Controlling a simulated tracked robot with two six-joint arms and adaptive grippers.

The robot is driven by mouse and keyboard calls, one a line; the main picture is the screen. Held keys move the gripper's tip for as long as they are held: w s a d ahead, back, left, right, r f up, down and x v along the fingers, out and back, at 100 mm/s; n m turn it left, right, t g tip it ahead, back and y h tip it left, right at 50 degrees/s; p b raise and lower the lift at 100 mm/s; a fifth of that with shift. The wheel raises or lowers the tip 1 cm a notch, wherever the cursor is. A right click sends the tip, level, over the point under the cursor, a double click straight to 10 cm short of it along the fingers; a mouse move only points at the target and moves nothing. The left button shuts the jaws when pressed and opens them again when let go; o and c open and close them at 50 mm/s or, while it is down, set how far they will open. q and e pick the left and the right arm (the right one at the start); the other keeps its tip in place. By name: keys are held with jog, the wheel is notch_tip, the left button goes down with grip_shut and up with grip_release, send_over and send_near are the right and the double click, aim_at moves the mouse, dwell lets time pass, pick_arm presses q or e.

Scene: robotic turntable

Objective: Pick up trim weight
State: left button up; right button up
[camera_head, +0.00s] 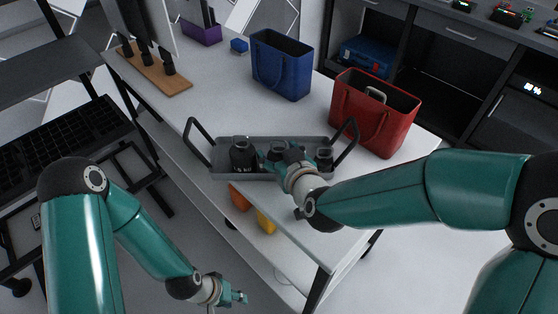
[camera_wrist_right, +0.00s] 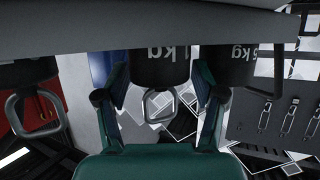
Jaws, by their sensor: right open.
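Several black trim weights stand in a grey tray (camera_head: 262,172) with black handles: one at the left (camera_head: 243,157), one in the middle (camera_head: 278,150) and one at the right (camera_head: 324,158). My right gripper (camera_head: 285,157) is at the tray, partly covering the middle weights. In the right wrist view, my right gripper (camera_wrist_right: 160,85) is open, with its fingers on either side of a black weight (camera_wrist_right: 160,68) marked in kg. I cannot tell whether they touch it. Another marked weight (camera_wrist_right: 234,66) is beside it. My left gripper (camera_head: 235,298) is low at the front, away from the tray; its jaws are unclear.
A blue bag (camera_head: 281,66) and a red bag (camera_head: 372,115) stand on the white table (camera_head: 222,88) behind the tray. A wooden board (camera_head: 150,72) with black stands is at the back left. Orange and yellow things (camera_head: 265,222) show below the tabletop.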

grip_shut()
jog(key=shift+r, duration=0.2)
dwell(0.3)
jog(key=shift+w+r, duration=0.1)
jog(key=shift+r, duration=0.7)
notch_tip(320, 180, up, 8)
jog(key=p, duration=0.3)
notch_tip(320, 180, up, 10)
jog(key=p, duration=0.6)
send_over(279, 151)
jog(key=shift+r, duration=0.2)
